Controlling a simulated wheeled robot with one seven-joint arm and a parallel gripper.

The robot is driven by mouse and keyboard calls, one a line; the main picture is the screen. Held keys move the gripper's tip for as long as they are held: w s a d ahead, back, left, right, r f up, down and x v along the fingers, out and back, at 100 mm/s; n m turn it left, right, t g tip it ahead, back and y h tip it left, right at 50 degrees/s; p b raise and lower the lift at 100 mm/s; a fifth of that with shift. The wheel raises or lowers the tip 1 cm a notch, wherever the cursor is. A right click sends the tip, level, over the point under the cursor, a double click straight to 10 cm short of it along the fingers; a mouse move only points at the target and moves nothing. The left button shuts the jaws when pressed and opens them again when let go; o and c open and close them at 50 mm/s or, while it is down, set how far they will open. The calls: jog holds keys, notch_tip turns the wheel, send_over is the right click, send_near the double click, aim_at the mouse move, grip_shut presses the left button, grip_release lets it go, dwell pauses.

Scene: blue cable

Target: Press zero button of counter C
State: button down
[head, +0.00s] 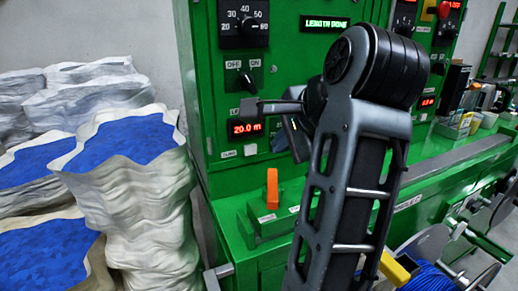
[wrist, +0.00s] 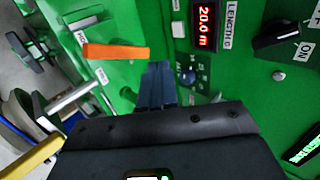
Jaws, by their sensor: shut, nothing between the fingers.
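Counter C is a red display reading 20.0 m (wrist: 206,25) on the green panel, with the label LENGTH C beside it in the wrist view. It also shows in the head view (head: 246,128). Its small whitish button (wrist: 178,28) sits next to the display, with a small label by it. In the head view the button (head: 250,149) is just under the display. My gripper (wrist: 158,68) is shut and empty, its dark blue fingers pointing at the machine. In the wrist view the fingertips are below and slightly left of the button, apart from it.
An orange lever (wrist: 116,51) stands just left of my fingertips in the wrist view. A dark round knob (wrist: 187,76) is right of them. An OFF/ON switch (head: 246,80) is above the display. Stacked white bags with blue tops (head: 120,140) stand left of the machine.

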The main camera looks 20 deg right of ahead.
jog(key=f+b, duration=0.1)
jog(key=b, duration=0.2)
send_near(252, 154)
jog(key=s+f+x, duration=0.1)
jog(key=x, duration=0.4)
jog(key=shift+w+r, duration=0.2)
jog(key=shift+w, duration=0.65)
